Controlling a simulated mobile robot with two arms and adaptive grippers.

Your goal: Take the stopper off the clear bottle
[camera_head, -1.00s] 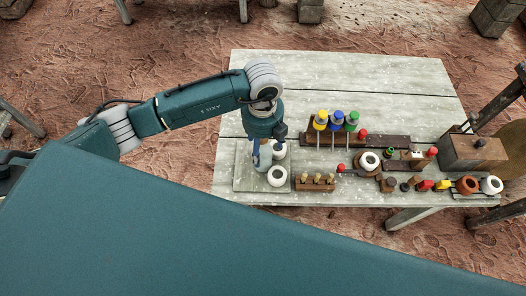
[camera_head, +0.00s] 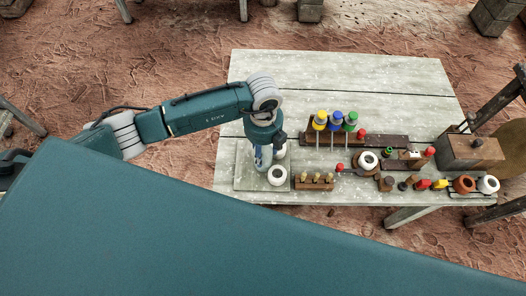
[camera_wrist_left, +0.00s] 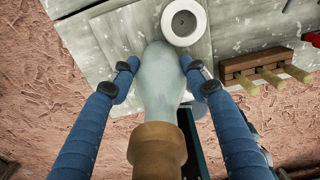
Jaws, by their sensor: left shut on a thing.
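The clear bottle (camera_wrist_left: 160,95) is pale and see-through. In the left wrist view it points its neck toward the camera, with a brown cork-like stopper (camera_wrist_left: 157,150) seated at that end. My left gripper (camera_wrist_left: 160,68) has a blue finger on each side of the bottle's body and is shut on it. In the head view the left gripper (camera_head: 263,160) is low over the pale square board (camera_head: 243,180) at the table's left end. The bottle is mostly hidden there by the fingers, and the stopper cannot be made out. My right gripper is not in view.
A white round pot (camera_head: 277,183) stands close to the right of the gripper. A wooden block with several pegs (camera_head: 314,187) is further right. A rack with yellow, blue and green tops (camera_head: 335,140) stands behind. The table's back (camera_head: 370,80) is clear.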

